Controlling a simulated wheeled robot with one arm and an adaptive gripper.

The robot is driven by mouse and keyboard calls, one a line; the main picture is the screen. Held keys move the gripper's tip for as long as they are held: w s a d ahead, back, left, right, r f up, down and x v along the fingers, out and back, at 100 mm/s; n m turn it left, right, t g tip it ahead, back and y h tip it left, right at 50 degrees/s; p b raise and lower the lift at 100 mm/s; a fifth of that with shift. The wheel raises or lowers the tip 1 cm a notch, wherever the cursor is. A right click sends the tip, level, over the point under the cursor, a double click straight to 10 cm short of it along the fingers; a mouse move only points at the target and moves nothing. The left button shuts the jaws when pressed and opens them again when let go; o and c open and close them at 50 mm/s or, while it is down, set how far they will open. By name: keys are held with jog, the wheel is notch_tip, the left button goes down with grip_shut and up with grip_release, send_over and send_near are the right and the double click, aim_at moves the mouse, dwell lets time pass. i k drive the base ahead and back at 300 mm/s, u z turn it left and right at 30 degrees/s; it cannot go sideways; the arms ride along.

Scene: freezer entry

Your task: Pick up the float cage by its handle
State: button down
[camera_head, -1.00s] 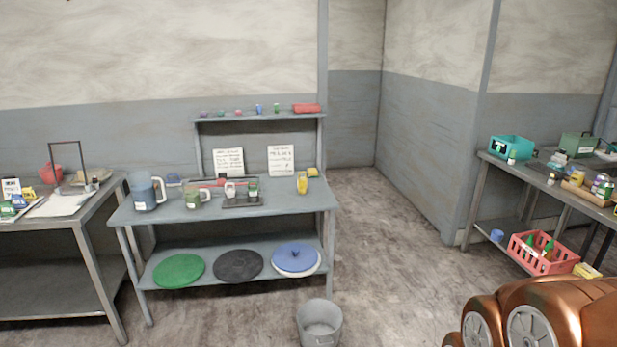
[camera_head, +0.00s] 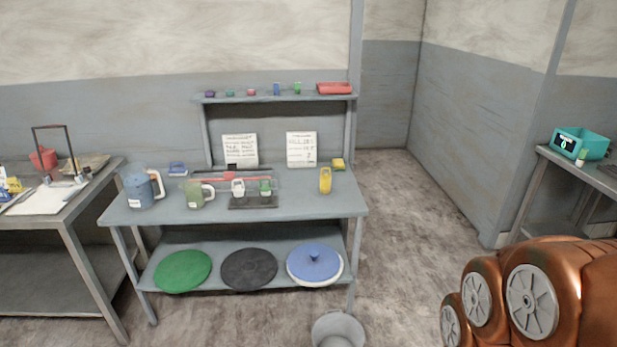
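I cannot make out for sure which thing is the float cage. On the middle table (camera_head: 320,208), a dark tray (camera_head: 250,203) holds a small white item with a handle (camera_head: 238,188) and a small green and white item (camera_head: 265,187). A yellow item with a loop-like top (camera_head: 325,180) stands to their right. On the left table (camera_head: 90,205), a tall dark upright frame (camera_head: 71,145) rises above small items. My gripper is out of view; only copper-coloured links of my arm show at lower right.
A blue jug (camera_head: 137,188) and a green mug (camera_head: 194,195) stand left of the tray. Green (camera_head: 183,271), black (camera_head: 249,269) and blue (camera_head: 315,263) discs lie on the lower shelf. A grey bucket (camera_head: 338,331) stands on the floor in front. Floor to the right is clear.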

aim_at(325, 184)
jog(key=u, duration=0.7)
jog(key=i, duration=0.85)
jog(key=u, duration=0.7)
jog(key=i, duration=1.35)
jog(key=z, duration=0.75)
jog(key=i, duration=0.8)
jog(key=z, duration=0.45)
